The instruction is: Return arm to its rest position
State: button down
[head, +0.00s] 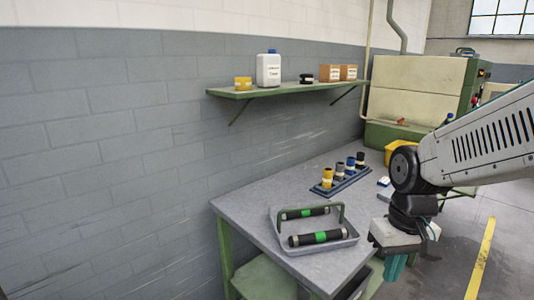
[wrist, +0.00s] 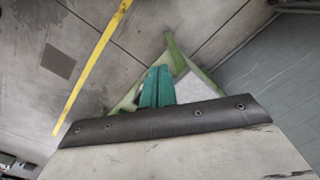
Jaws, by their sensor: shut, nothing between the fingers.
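My gripper (head: 393,268) hangs at the end of my arm on the right of the head view, beside the front right edge of the workbench (head: 240,222). Its teal fingers point down, are shut and hold nothing. In the wrist view my gripper (wrist: 157,72) shows as two teal fingers side by side, touching, above the dark edge of the wrist housing. A grey tray (head: 336,246) with a green handle stands on the bench to the left of my gripper. Two black cylinders with green bands (head: 315,238) lie in it.
A blue rack (head: 345,184) with several coloured cylinders stands farther back on the bench. A green wall shelf (head: 290,89) carries a white bottle, boxes and small parts. A beige and green machine (head: 415,90) is behind. The floor (head: 510,235) at right is open, with a yellow line.

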jog(key=s+d+r, duration=0.1)
jog(key=s+r, duration=0.2)
jog(key=s, duration=0.3)
jog(key=s+d+r+m+t, duration=0.1)
jog(key=s+r, duration=0.2)
jog(key=s, duration=0.4)
jog(key=shift+s+r, duration=0.25)
jog(key=shift+r, duration=0.1)
jog(key=shift+d, duration=0.1)
